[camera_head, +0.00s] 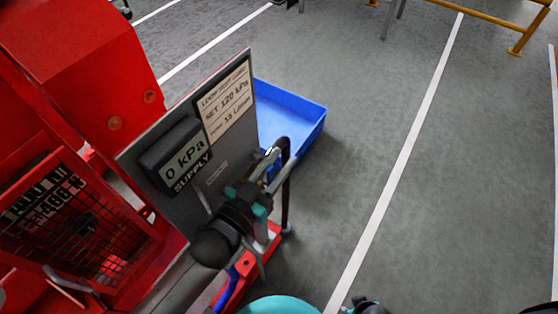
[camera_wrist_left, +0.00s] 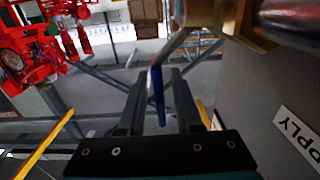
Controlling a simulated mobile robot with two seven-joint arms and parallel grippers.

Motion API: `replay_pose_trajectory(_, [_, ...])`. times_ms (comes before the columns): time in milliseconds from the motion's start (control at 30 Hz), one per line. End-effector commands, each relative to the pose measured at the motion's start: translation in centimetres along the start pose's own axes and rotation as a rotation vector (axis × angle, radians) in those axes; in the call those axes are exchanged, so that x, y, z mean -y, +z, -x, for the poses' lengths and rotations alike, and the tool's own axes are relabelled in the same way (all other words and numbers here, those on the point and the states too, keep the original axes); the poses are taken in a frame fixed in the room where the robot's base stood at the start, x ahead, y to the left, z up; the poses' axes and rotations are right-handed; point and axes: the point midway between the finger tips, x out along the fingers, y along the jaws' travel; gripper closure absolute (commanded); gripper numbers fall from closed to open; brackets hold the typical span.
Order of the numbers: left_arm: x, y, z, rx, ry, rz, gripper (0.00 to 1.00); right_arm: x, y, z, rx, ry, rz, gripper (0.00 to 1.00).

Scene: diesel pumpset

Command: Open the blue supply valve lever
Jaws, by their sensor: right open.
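The blue lever (camera_wrist_left: 157,95) shows in the left wrist view as a thin upright bar between my left gripper's two dark fingers. A narrow gap shows on each side of it, so the fingers look apart around it. A brass valve body (camera_wrist_left: 222,18) is above right of the lever. In the head view my left gripper (camera_head: 268,176) is in front of the grey supply panel (camera_head: 218,158) and hides the lever. My right gripper (camera_head: 365,306) shows only partly at the bottom edge, away from the panel, over the floor.
The panel carries a gauge reading 0 kPa (camera_head: 184,158) and a label (camera_head: 226,100) reading SET 120 kPa. A blue tray (camera_head: 312,130) lies on the floor behind the panel. A red machine (camera_head: 70,60) fills the left.

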Motion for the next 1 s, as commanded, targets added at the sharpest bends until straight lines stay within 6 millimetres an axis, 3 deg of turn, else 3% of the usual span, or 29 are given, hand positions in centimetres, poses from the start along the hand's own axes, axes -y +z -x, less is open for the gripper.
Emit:
replay_pose_trajectory(33, [0.01, 0.01, 0.02, 0.000, 0.000, 0.000, 0.73, 0.04, 0.00, 0.00, 0.000, 0.000, 0.000, 0.44])
replay_pose_trajectory(267, [0.01, 0.02, 0.03, 0.000, 0.000, 0.000, 0.99, 0.05, -0.02, 0.00, -0.001, -0.001, 0.001, 0.44])
replay_pose_trajectory(1000, [0.00, 0.05, 0.05, 0.001, 0.000, 0.000, 1.00, 0.09, 0.02, -0.02, -0.001, -0.001, 0.000, 0.44])
